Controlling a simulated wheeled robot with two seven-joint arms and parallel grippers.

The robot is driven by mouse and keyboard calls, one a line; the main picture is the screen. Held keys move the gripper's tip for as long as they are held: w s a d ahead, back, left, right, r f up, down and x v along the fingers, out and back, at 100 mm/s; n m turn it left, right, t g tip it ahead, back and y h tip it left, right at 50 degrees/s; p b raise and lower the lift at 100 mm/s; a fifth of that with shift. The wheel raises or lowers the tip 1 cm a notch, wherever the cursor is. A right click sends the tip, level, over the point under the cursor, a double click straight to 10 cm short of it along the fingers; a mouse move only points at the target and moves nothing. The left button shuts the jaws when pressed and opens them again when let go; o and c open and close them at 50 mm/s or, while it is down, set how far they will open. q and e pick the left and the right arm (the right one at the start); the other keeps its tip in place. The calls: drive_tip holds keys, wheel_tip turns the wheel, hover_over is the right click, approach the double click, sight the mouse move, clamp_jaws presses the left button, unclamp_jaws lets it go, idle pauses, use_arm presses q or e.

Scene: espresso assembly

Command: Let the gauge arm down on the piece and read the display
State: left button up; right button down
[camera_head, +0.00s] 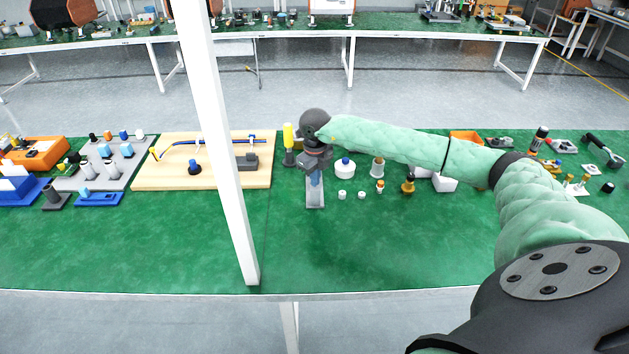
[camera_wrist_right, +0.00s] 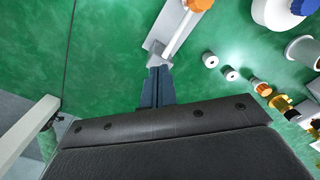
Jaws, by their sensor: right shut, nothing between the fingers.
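The gauge stands on a light grey base plate (camera_head: 315,202), mostly hidden by my right gripper in the head view. In the right wrist view its base plate (camera_wrist_right: 160,35) shows with a white gauge arm (camera_wrist_right: 180,32) that has an orange end (camera_wrist_right: 199,5). My right gripper (camera_head: 316,180) points down over the gauge, fingers shut and empty. In the wrist view its fingertips (camera_wrist_right: 158,72) are close to the near end of the plate; I cannot tell whether they touch. I cannot make out the display or a piece under the arm. My left gripper is not in view.
Two small white rings (camera_wrist_right: 210,60) lie right of the gauge. A white jar with a blue cap (camera_head: 345,168) and a yellow-topped tool (camera_head: 289,145) stand close by. A white post (camera_head: 215,140) rises left of my arm. The green table's front (camera_head: 350,250) is clear.

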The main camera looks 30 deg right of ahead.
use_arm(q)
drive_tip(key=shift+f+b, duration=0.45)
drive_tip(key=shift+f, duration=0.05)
use_arm(e)
drive_tip(key=shift+f, duration=0.7)
drive_tip(key=shift+r, duration=0.1)
